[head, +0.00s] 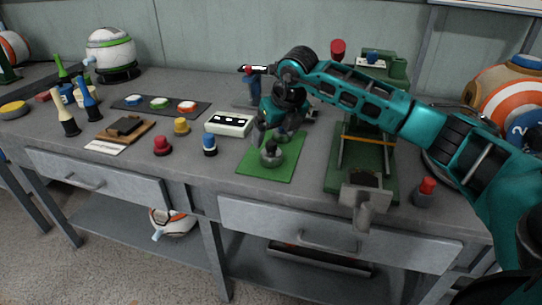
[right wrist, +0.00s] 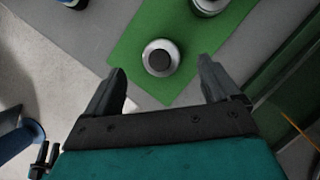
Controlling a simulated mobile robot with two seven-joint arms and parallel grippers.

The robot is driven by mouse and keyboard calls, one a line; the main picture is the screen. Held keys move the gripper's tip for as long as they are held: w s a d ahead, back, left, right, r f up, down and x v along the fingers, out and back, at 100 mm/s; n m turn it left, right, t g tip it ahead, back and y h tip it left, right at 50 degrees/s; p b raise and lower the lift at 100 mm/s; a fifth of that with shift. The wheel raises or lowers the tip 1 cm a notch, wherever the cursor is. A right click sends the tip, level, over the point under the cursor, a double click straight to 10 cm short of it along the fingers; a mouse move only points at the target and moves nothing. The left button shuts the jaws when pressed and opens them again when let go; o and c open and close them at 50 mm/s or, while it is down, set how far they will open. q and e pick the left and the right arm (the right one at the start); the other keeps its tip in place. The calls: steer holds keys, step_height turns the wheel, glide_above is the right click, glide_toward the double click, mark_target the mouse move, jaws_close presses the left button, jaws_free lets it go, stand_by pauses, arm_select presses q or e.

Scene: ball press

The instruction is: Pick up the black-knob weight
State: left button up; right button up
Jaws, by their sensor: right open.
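The black-knob weight (head: 271,157) stands upright on the green mat (head: 258,174) near its front. In the right wrist view this weight (right wrist: 160,57) is a pale round body with a dark round knob on top. My right gripper (head: 268,132) is open and empty, just above and behind the weight. In the right wrist view its two fingertips (right wrist: 162,70) are spread to either side of the weight, with gaps on both sides. My left gripper is out of view.
Another weight (right wrist: 208,6) stands farther along the mat, partly cut off in the wrist view. A white slotted box (head: 229,123) and a blue-topped weight (head: 210,145) are left of the mat. The green press (head: 362,165) stands close on the right.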

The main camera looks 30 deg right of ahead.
mark_target(272, 143)
steer(key=x, duration=0.5)
steer(key=shift+f, duration=0.1)
steer(key=shift+c, duration=0.3)
steer(key=c, duration=1.5)
